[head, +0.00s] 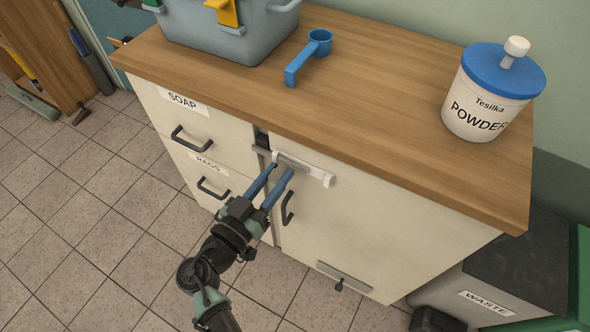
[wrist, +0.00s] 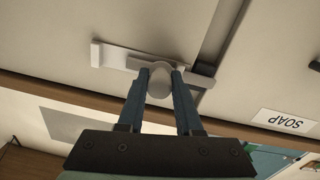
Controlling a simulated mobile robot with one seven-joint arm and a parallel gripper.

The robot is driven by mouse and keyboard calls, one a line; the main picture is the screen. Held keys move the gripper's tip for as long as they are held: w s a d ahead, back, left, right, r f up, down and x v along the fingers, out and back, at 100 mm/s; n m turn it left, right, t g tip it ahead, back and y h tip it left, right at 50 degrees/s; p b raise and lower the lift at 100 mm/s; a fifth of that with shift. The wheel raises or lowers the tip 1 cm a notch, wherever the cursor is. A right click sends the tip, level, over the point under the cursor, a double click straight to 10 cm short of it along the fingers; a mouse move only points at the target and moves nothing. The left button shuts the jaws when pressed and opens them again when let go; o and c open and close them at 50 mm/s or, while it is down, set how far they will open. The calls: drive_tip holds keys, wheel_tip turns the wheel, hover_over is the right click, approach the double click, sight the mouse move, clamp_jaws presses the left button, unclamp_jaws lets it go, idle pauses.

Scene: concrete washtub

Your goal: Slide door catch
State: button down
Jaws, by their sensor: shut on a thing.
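The door catch is a sliding bolt on a pale plate (head: 314,175) at the top left of the white cabinet door (head: 370,225). In the wrist view the plate (wrist: 108,55) lies across the door, and the catch's round grey knob (wrist: 160,79) sits between my fingertips. My gripper (head: 282,172) is shut on this knob, its blue fingers reaching in from below. The fingers partly hide the catch in the head view. The grey bolt end (wrist: 201,81) reaches across the seam at the door's edge. The door looks closed.
A dark door handle (head: 287,208) is just right of my fingers. Drawers marked SOAP (head: 183,102) and RAGS are on the left. The wooden top (head: 400,85) overhangs the catch and bears a blue scoop (head: 309,57), a powder tub (head: 488,100) and a grey basin (head: 235,45).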

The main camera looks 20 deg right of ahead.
sight(272, 181)
drive_tip(key=c, duration=0.6)
unclamp_jaws()
drive_tip(key=shift+s+a, duration=0.1)
drive_tip(key=b+v, duration=0.1)
drive_tip(key=v, duration=0.5)
drive_tip(key=shift+s+a, duration=0.25)
drive_tip(key=shift+a, duration=0.1)
drive_tip(key=shift+w, duration=0.1)
